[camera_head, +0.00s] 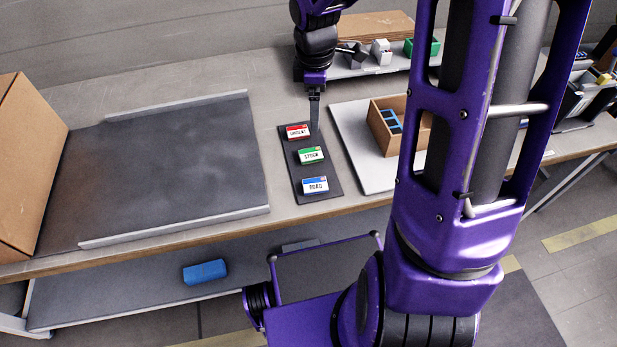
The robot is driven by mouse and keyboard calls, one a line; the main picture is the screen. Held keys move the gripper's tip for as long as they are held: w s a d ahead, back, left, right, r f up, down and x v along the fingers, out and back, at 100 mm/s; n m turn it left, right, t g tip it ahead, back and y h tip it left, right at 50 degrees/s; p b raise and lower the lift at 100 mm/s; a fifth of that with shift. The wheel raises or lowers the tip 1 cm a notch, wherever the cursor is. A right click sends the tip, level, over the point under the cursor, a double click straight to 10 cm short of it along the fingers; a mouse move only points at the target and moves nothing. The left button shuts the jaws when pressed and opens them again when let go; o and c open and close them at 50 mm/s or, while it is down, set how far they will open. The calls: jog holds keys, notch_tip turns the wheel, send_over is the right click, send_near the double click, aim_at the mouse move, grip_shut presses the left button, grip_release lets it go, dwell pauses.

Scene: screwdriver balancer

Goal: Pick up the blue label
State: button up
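The blue label (315,186), a small block with a blue top edge and a white face with dark lettering, lies at the near end of a dark narrow mat (323,195) on the workbench. A green label (311,155) lies in the middle of the mat and a red label (298,131) at its far end. My gripper (314,126) points down at the far end of the mat, right beside the red label and well apart from the blue one. Its fingers look narrow and close together; whether they are open is too small to tell.
A cardboard box (25,165) stands at the left edge beside a dark tray with metal rails (180,228). A pale board (358,150) with an open cardboard box (388,146) lies right of the mat. My purple arm covers much of the right side. A blue object (205,272) lies on the lower shelf.

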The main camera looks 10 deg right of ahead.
jog(key=s+n+g, duration=0.1)
jog(key=s+n, duration=0.1)
jog(key=s, duration=0.5)
jog(key=b, duration=0.1)
send_over(315, 184)
jog(key=f, duration=1.2)
jog(key=shift+s+d+f, duration=0.3)
jog(key=shift+s+f, duration=0.05)
jog(key=shift+f, duration=0.05)
jog(key=shift+w+a+f+b, duration=0.15)
jog(key=shift+f+b, duration=0.4)
jog(key=shift+f, duration=0.8)
jog(key=shift+w+a+f+b, duration=0.15)
jog(key=shift+f+b, duration=0.35)
jog(key=shift+f, duration=0.85)
grip_shut()
